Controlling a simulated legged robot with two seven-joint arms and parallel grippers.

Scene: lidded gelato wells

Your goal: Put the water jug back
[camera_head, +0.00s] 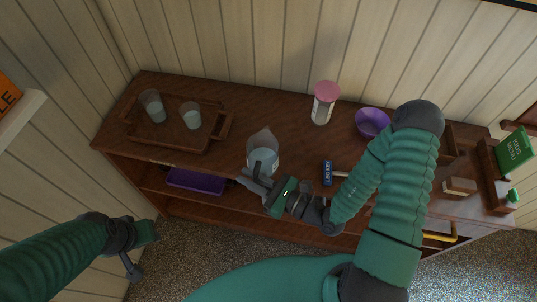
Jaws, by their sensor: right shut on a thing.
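The clear water jug (264,145) is at the front edge of the wooden sideboard, near its middle. My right gripper (260,178) is shut on the jug at its near side, where the fingers partly cover it. I cannot tell whether the jug's base touches the top. A brown tray (178,141) with two glasses, one (153,106) at the left and one (191,116) at the right, sits left of the jug. My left gripper (136,262) hangs low at the left, off the sideboard and away from the jug; its opening is unclear.
A pink-lidded jar (324,103) and a purple bowl (371,122) stand behind and right of the jug. A blue-labelled item (327,173) lies to its right. A purple bin (196,181) is on the shelf below. The sideboard top (270,108) is clear behind the jug.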

